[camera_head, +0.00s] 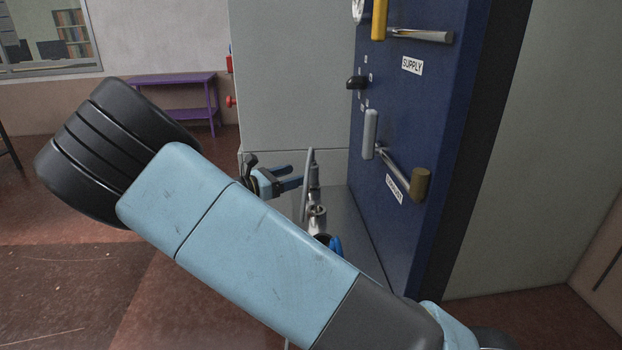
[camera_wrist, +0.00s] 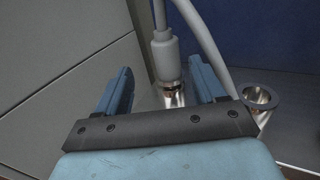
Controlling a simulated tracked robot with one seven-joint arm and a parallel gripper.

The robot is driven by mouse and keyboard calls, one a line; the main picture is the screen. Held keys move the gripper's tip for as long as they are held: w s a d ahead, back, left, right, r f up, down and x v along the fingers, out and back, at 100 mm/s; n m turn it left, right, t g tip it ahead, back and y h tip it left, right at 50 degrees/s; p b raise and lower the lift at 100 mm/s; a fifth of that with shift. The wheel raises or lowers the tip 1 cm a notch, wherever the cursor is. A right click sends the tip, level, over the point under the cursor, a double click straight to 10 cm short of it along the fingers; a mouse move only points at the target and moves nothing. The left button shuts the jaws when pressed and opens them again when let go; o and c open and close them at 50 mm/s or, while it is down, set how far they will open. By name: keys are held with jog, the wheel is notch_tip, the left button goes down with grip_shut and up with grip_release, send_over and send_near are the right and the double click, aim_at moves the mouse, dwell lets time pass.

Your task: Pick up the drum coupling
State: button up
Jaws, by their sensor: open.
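A grey cylindrical coupling (camera_wrist: 166,58) with a hose on it, which I take to be the drum coupling, stands upright over a chrome fitting (camera_wrist: 174,98) in the wrist view. My gripper (camera_wrist: 161,66) is open, with one blue finger on each side of the coupling. The fingers look apart from it; their depth relative to it is hard to judge. In the head view my gripper (camera_head: 300,182) is beside the grey hose (camera_head: 308,165), partly behind my arm. The coupling itself is hard to make out there.
A chrome cup with a dark rim (camera_wrist: 261,97) stands to the right. A grey hose (camera_wrist: 205,40) curves past the right finger. A blue panel (camera_head: 405,130) with levers rises at the right, and a grey cabinet wall (camera_head: 290,80) stands behind. A purple bench (camera_head: 185,90) is farther back.

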aim_at(312, 178)
jog(key=x, duration=0.3)
jog(key=shift+d, duration=0.2)
jog(key=shift+s+x, duration=0.15)
jog(key=shift+x, duration=1.25)
jog(key=shift+s+x, duration=0.15)
jog(key=shift+x, duration=1.3)
jog(key=shift+d, duration=0.15)
jog(key=c, duration=1.1)
jog(key=shift+c, duration=0.2)
